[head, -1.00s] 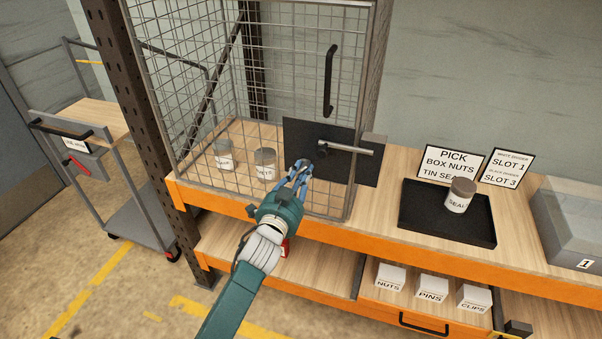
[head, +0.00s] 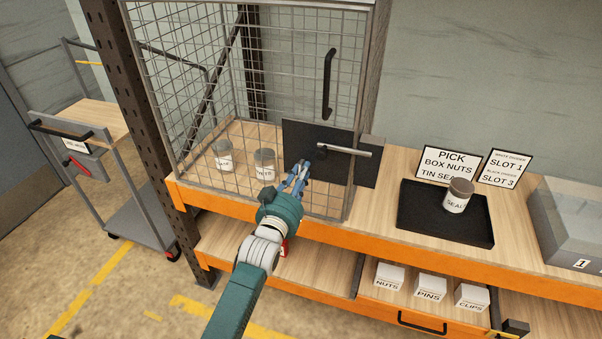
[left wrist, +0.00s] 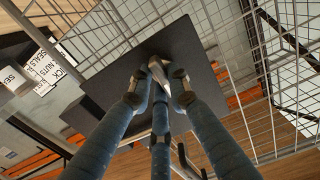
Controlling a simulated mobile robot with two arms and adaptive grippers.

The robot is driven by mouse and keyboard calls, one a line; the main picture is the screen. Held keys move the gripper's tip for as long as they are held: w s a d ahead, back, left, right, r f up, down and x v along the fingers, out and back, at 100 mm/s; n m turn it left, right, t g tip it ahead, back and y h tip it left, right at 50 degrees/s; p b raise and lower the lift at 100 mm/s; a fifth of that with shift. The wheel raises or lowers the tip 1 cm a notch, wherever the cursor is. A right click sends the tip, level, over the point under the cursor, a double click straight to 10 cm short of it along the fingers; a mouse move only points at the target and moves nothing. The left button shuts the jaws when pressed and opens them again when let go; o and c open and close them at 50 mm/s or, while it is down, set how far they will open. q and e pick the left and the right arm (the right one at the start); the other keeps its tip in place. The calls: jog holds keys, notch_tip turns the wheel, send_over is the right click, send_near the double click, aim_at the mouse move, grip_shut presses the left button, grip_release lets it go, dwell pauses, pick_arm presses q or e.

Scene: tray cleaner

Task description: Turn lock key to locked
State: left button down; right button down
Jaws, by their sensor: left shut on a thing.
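The cage door carries a dark lock plate (head: 344,166) with a silver bolt (head: 350,152). My left gripper (head: 298,175) is at the plate's lower left, in front of the mesh. In the left wrist view my left gripper (left wrist: 158,88) has its blue fingers brought together around a small silver piece, which looks like the lock key (left wrist: 157,68), against the dark plate (left wrist: 180,45). The fingers hide most of the key, so I cannot tell its angle. The bolt spans from the plate toward the door post on the right. My right gripper is out of view.
Two labelled tins (head: 264,163) stand inside the mesh cage. A black tray (head: 420,222) with a tin (head: 458,196) lies on the bench to the right, by two signs (head: 449,163). A grey bin (head: 575,225) is at the far right. A door handle (head: 328,85) sticks out above the plate.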

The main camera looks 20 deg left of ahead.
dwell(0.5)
pick_arm(q)
jog(key=c, duration=1.6)
grip_release()
jog(key=shift+c, duration=0.2)
jog(key=s, duration=1.2)
jog(key=shift+a, duration=0.2)
jog(key=shift+f, duration=0.1)
